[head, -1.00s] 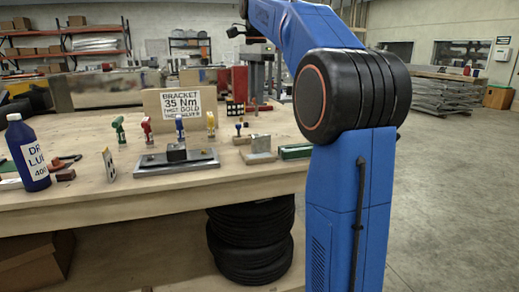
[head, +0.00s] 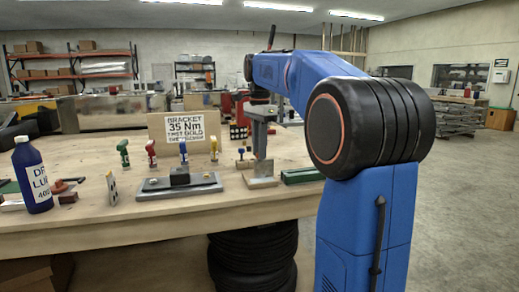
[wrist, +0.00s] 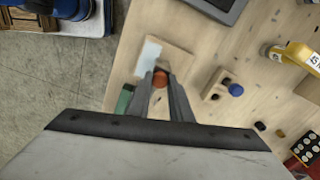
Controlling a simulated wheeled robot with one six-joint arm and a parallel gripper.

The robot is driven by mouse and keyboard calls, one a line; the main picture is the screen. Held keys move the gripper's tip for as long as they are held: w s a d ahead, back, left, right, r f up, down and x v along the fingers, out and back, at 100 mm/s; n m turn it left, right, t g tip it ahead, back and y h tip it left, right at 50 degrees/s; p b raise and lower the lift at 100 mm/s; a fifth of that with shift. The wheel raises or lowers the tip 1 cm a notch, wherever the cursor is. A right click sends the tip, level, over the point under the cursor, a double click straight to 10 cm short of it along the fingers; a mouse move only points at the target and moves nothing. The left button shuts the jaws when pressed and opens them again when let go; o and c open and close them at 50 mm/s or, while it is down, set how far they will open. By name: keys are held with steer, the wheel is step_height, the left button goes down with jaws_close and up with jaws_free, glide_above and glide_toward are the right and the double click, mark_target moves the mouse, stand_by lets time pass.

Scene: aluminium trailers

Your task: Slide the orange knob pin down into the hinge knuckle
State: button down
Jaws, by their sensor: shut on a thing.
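The orange knob pin (wrist: 160,78) shows as an orange knob between the tips of my gripper (wrist: 163,80) in the wrist view. My gripper is shut on it. The pin's shank is hidden. A wooden block (wrist: 178,62) with a pale metal hinge plate (wrist: 149,54) lies just beyond the fingertips. In the head view, my gripper (head: 261,156) points down over this block (head: 262,183). The knob cannot be made out there. The hinge knuckle is not clear in either view, and I cannot tell whether the pin touches it.
A small wooden stand (wrist: 221,90) holds a blue knob pin (wrist: 236,89) to the right. A green box (head: 303,175) lies right of the block.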

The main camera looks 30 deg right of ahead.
steer(key=c, duration=1.6)
jaws_free()
steer(key=shift+f, duration=0.1)
step_height(320, 180, up, 12)
steer(key=shift+r, duration=0.15)
steer(key=s+a+f+n+t, duration=0.1)
steer(key=s+a+f+n, duration=0.4)
steer(key=s+f, duration=0.5)
steer(key=s+a+f+n+t, duration=0.2)
steer(key=s+a+f+n, duration=0.3)
steer(key=s+f, duration=0.5)
steer(key=s+a+f+n+t, duration=0.1)
steer(key=s+a+f+n, duration=0.4)
steer(key=f, duration=1.1)
steer(key=shift+s+a+f+n+t, duration=0.1)
steer(key=shift+s+a+n+t, duration=0.1)
steer(key=shift+s+n, duration=0.85)
steer(key=shift+s+a+f+n+t, duration=0.15)
steer(key=shift+s+n, duration=0.4)
steer(key=shift+s, duration=1)
